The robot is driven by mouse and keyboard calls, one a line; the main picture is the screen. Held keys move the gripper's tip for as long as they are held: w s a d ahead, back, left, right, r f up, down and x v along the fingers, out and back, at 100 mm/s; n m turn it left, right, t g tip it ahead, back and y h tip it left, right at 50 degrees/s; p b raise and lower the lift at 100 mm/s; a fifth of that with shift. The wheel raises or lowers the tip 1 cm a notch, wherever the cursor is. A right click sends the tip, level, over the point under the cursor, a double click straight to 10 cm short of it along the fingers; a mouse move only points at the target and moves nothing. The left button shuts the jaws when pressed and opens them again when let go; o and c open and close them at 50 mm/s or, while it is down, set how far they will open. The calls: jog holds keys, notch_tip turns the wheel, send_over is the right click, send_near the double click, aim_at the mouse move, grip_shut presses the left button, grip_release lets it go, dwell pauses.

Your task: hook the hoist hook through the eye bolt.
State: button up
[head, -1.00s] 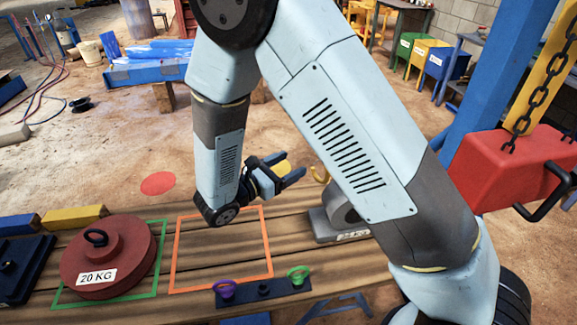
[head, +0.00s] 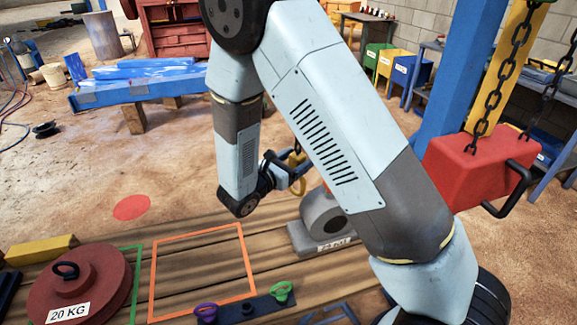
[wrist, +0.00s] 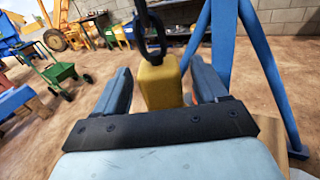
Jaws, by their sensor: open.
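The yellow hoist hook (head: 298,187) hangs from a dark chain (head: 297,142), close to my gripper (head: 290,172). In the wrist view the yellow hook block (wrist: 161,86) sits between my two open fingers, with gaps visible on both sides. A dark link (wrist: 150,35) shows above it. The curved part of the hook is hidden there. A dark eye bolt (head: 65,270) stands on top of the round red 20 KG weight (head: 85,285) at the lower left of the head view. The hook is well to the right of this eye bolt and apart from it.
A grey weight (head: 324,213) sits on the planks below the hook. An orange outlined square (head: 200,272) is empty. A red block (head: 480,165) and blue post (head: 452,80) stand right.

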jog(key=shift+w+d, duration=0.25)
jog(key=shift+d, duration=0.05)
grip_shut()
dwell(0.6)
